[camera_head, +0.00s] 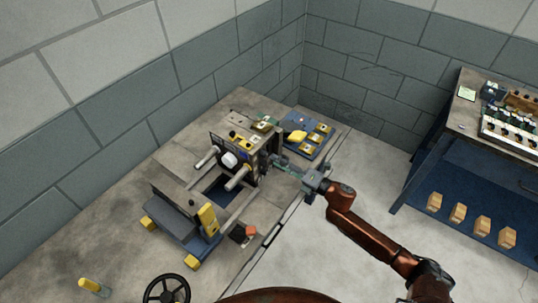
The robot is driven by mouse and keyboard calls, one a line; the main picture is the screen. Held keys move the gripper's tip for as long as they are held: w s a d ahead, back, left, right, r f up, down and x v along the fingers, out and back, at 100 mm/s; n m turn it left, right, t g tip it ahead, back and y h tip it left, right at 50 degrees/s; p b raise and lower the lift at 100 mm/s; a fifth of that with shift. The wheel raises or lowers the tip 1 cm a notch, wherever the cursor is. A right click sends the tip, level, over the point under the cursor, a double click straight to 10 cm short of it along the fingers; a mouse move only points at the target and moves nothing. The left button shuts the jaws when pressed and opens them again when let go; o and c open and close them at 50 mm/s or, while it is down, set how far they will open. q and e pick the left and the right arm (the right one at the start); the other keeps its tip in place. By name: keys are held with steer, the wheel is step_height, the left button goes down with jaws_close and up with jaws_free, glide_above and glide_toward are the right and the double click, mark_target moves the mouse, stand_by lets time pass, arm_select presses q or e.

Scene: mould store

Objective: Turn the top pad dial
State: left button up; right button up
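A machine with an upright dark plate (216,145) stands on the grey bench. The plate carries a white rounded part (229,159) and small yellow parts (241,139) near its top edge. I cannot tell at this size which part is the top pad dial. My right gripper (277,161) is at the right side of the plate, close to it. Its fingertips are small and partly lost against the dark machine, so I cannot tell whether they touch anything or are open. My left gripper is not in view.
A blue tray (316,145) with yellow parts lies behind the gripper. Horizontal rods (238,179) run forward from the plate towards a block with a yellow part (208,219). A black handwheel (167,291) is at the front. A blue-shelved table (457,190) stands right, with clear floor between.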

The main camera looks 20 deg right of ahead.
mark_target(267, 155)
steer(key=x, duration=0.4)
steer(key=shift+w+a, duration=0.3)
jaws_close()
